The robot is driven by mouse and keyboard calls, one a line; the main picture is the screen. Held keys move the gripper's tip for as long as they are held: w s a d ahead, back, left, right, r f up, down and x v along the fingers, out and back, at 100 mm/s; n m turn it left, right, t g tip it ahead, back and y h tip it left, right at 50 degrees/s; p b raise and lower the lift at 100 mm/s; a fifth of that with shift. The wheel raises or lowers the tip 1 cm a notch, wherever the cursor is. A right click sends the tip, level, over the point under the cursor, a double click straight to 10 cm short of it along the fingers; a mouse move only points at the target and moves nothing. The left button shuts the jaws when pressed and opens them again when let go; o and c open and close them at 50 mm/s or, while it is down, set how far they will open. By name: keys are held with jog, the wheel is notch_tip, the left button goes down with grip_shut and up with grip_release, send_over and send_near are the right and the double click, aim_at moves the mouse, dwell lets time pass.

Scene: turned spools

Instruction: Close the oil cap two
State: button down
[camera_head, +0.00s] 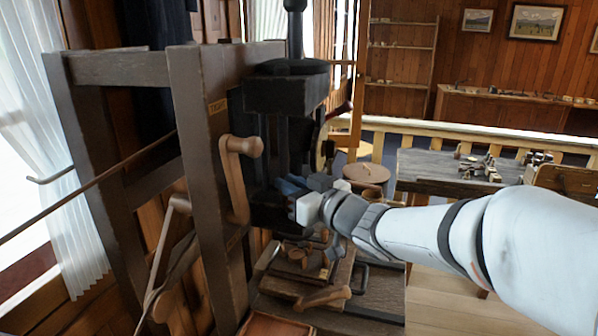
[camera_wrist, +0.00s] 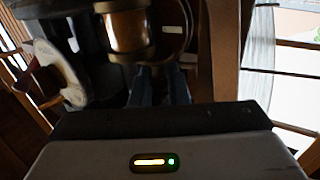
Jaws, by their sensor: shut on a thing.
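My gripper (camera_head: 290,187) reaches in from the right to the front of a dark upright machine (camera_head: 290,95) in the head view. Its blue-grey fingers (camera_wrist: 160,85) show in the wrist view, pointing away from the camera. They are shut on a small part of the machine, mostly hidden between the fingertips. Just beyond the tips is a copper-coloured cylinder (camera_wrist: 127,30) with a darker brass rim, close to or touching the fingers. I cannot tell which part is oil cap two or whether it is open or closed.
A wooden crank handle (camera_head: 240,185) sticks out left of my gripper on a dark wooden frame (camera_head: 195,110). Below is a bench (camera_head: 325,300) with small wooden parts. A round wooden lid or stool (camera_head: 365,174) stands behind. A work table (camera_head: 440,165) is at the right.

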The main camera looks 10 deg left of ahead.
jog(key=n+g+y+p, duration=0.1)
jog(key=g, duration=0.1)
jog(key=w+n+g+y+p, duration=0.1)
jog(key=n+g+p, duration=0.1)
jog(key=d+n+g+p, duration=0.1)
jog(key=g, duration=0.1)
jog(key=shift+w+r+g+y, duration=0.1)
jog(key=shift+w+g+y, duration=0.2)
jog(key=shift+y, duration=0.1)
jog(key=shift+w+d+n+g+p, duration=0.15)
jog(key=shift+n+g+p, duration=0.3)
jog(key=shift+n+g, duration=0.55)
jog(key=shift+w+n+g+p, duration=0.2)
jog(key=shift+n+g+p, duration=0.35)
jog(key=shift+g, duration=0.8)
jog(key=shift+w+d+n+g+p, duration=0.1)
jog(key=shift+w+n+g+p, duration=0.2)
jog(key=shift+n+g, duration=0.75)
jog(key=shift+s, duration=0.1)
jog(key=c, duration=1.5)
grip_release()
jog(key=shift+a, duration=0.1)
jog(key=shift+o, duration=0.2)
